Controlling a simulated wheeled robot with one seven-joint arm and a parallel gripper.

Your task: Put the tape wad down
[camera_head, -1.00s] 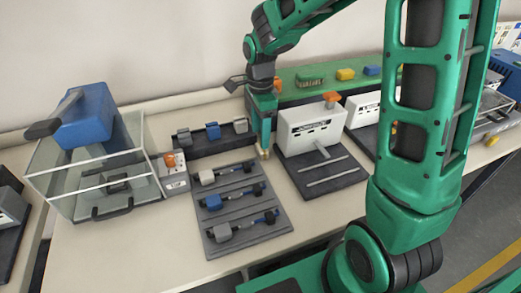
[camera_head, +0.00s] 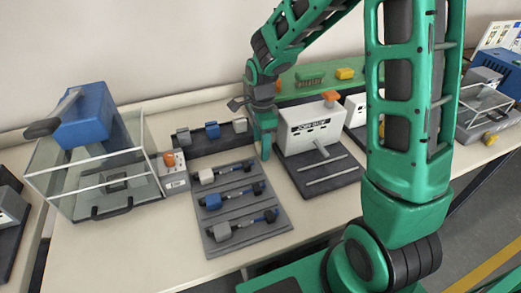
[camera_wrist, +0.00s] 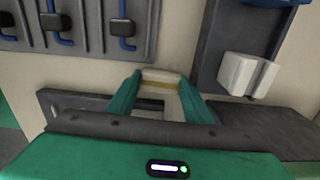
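My gripper (camera_head: 264,152) hangs fingers down over the bench, between the dark tool board and the white boxy machine. In the wrist view its two green fingers (camera_wrist: 160,84) stand apart, with a pale block bearing a yellowish band, seemingly the tape wad (camera_wrist: 160,75), filling the space between the tips. Both fingers appear to touch it. In the head view the wad is too small to make out at the fingertips. Whether it touches the bench below cannot be told.
The tool board (camera_head: 235,233) with several grey and blue tools lies left of my gripper. The white machine (camera_head: 304,133) on a dark base (camera_head: 330,181) stands to its right. A clear-sided box (camera_head: 70,196) is far left. Bare bench (camera_head: 140,240) shows at front left.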

